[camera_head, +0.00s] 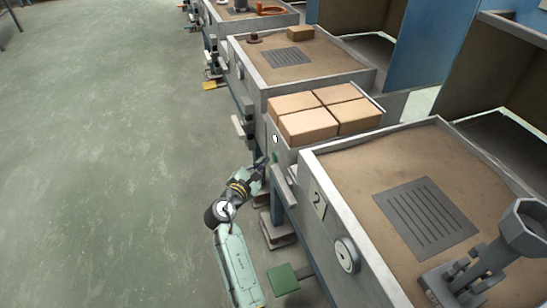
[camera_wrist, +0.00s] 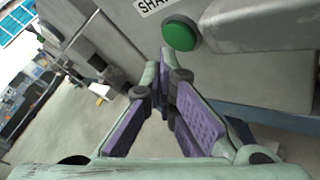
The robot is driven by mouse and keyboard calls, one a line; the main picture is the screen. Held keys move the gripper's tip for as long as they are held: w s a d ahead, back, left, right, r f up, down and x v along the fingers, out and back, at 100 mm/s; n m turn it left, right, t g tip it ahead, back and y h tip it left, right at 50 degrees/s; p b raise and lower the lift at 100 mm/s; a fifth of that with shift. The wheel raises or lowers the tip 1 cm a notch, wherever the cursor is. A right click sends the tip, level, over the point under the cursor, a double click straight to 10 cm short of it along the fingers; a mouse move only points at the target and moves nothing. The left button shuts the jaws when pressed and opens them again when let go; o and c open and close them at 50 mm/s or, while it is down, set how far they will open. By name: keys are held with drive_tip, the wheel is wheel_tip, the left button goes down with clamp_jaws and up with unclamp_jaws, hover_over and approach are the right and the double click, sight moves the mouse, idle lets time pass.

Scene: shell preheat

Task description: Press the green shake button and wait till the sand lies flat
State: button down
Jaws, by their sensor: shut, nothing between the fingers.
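The round green button (camera_wrist: 180,35) shows in the wrist view on a grey metal housing. A white label (camera_wrist: 152,5), cut off by the picture edge and reading "SHA", is beside it. My gripper (camera_wrist: 168,66) is shut and empty, its fingertips just below the button in the picture; I cannot tell whether they touch it. In the head view my gripper (camera_head: 261,163) is at the side of the grey station. The sand (camera_head: 350,173) in the box marked 2 looks mostly level around a dark slotted plate (camera_head: 417,217).
A grey tool with a cup (camera_head: 523,230) stands on the near sand box. A green pedal (camera_head: 283,278) is low by the near station. The floor (camera_head: 110,150) at left is clear.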

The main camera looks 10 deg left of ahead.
drive_tip(key=shift+s+a, duration=0.7)
drive_tip(key=shift+a, duration=0.35)
drive_tip(key=shift+s+a, duration=0.7)
drive_tip(key=shift+a, duration=0.35)
